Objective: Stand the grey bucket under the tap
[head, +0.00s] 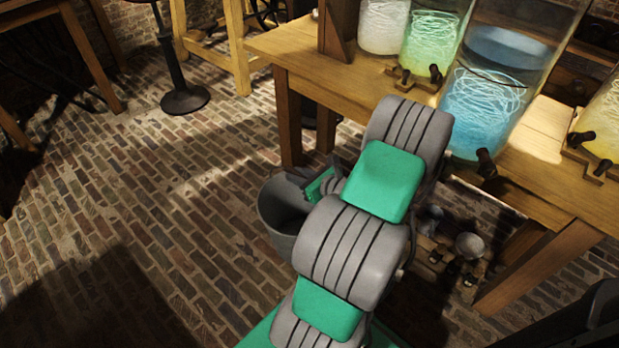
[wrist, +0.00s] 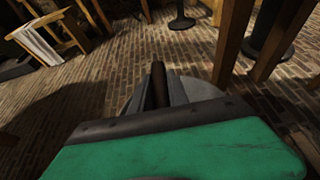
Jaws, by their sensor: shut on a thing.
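The grey bucket (head: 284,216) is at the middle of the head view, left of my arm and in front of the wooden table's near left leg. My gripper (head: 306,180) is shut on it at its upper side; my arm hides the bucket's right part. In the wrist view part of the grey bucket (wrist: 202,88) shows beyond the gripper (wrist: 160,88). I cannot tell whether its base touches the floor. A dark tap (head: 486,163) sticks out low on the large jar of blue liquid (head: 484,105), to the right of and above the bucket.
The wooden table (head: 535,150) carries several jars, including a green one (head: 432,40) and a yellow one (head: 604,115) with dark taps. Small pots and wooden pieces (head: 450,245) lie beneath it. A stool base (head: 186,98) stands behind; brick floor on the left is clear.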

